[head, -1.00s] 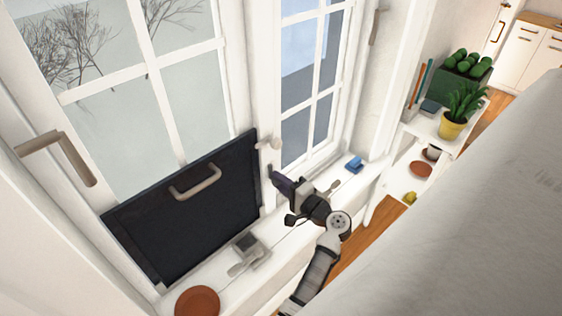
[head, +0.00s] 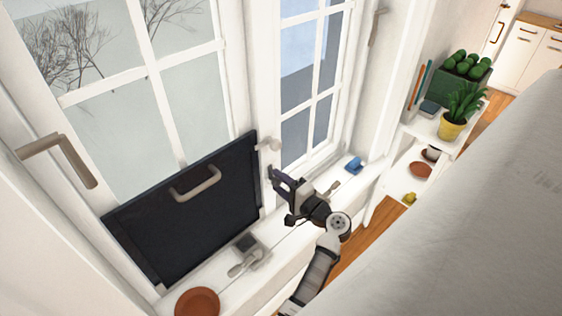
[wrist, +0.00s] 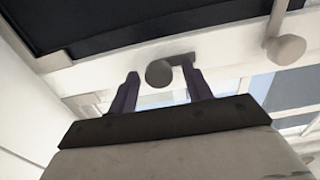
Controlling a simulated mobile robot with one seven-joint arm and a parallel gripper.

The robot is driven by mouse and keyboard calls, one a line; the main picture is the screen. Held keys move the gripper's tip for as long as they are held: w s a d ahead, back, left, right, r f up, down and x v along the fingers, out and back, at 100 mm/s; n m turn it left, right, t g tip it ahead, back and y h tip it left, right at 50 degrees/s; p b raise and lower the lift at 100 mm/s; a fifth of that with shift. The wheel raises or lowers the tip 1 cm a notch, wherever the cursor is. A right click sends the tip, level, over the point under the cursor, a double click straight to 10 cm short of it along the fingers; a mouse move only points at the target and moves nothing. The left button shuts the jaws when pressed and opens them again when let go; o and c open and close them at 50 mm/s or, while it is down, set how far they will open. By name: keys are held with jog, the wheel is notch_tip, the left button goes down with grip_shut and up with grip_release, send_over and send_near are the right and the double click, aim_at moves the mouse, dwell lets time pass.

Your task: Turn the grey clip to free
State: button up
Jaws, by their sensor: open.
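The grey clip (wrist: 159,72) shows in the wrist view as a round knob with a short dark bar reaching right, on the white frame below the dark panel. My gripper (wrist: 161,78) is open, with one dark finger on each side of the knob; I cannot tell whether either finger touches it. In the head view my gripper (head: 277,180) is at the window post, just right of the dark panel (head: 200,225), and largely hides the clip. A paler, cream clip (head: 268,144) sits higher, by the panel's upper right corner; it also shows in the wrist view (wrist: 287,49).
The panel has a beige handle (head: 195,184). The sill below holds a terracotta saucer (head: 197,302), a grey tool-like object (head: 246,256) and a blue item (head: 354,165). A white shelf with a potted plant (head: 460,110) stands to the right.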

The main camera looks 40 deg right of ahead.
jog(key=shift+s+f, duration=0.1)
jog(key=shift+s, duration=0.4)
jog(key=s+d+b, duration=0.1)
jog(key=s+b, duration=0.2)
jog(key=s, duration=0.9)
jog(key=shift+s, duration=0.4)
